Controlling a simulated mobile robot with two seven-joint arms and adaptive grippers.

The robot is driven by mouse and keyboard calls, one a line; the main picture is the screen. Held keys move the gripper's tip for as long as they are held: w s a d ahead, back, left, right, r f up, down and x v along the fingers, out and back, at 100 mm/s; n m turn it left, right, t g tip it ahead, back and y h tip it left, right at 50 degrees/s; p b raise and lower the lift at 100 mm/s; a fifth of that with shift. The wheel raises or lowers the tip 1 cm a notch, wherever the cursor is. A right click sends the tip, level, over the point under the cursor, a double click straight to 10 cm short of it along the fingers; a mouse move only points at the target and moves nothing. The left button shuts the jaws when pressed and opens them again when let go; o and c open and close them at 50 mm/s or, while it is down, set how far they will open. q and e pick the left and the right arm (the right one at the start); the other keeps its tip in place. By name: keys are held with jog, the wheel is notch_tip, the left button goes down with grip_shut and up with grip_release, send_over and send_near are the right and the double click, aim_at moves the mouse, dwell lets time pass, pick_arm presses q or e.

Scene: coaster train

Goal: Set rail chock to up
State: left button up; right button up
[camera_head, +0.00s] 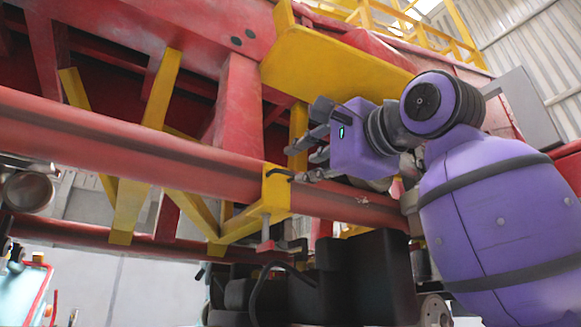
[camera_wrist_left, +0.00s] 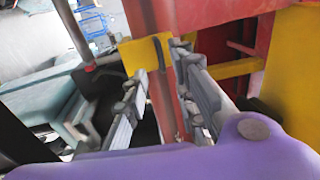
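The rail chock is a yellow bracket (camera_head: 276,192) on the long red rail (camera_head: 150,160), with a thin dark handle at its top and a small red foot (camera_head: 267,245) below. In the left wrist view the yellow bracket (camera_wrist_left: 138,53) and its curved dark handle (camera_wrist_left: 158,52) show beyond the fingers. My left gripper (camera_head: 298,160) is just right of the bracket with its fingers pointing at it. In the left wrist view the fingers (camera_wrist_left: 160,95) are spread apart, with red rail visible between them. Contact with the handle cannot be told. My right gripper is not in view.
Yellow braces (camera_head: 145,150) and a red post (camera_head: 236,105) stand behind the rail. A yellow beam (camera_head: 335,65) runs above my gripper. A black machine block (camera_head: 360,275) sits below it. A pale blue case (camera_head: 18,290) is at the lower left.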

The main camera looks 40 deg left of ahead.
aim_at(287, 173)
pick_arm(q)
jog(key=x, duration=0.4)
jog(key=shift+s+a+r+p, duration=0.15)
jog(key=shift+a+r+p, duration=0.1)
jog(key=shift+p, duration=0.1)
jog(key=shift+w+a, duration=0.3)
jog(key=shift+a, duration=0.2)
jog(key=shift+f, duration=0.1)
grip_shut()
jog(key=shift+w, duration=0.1)
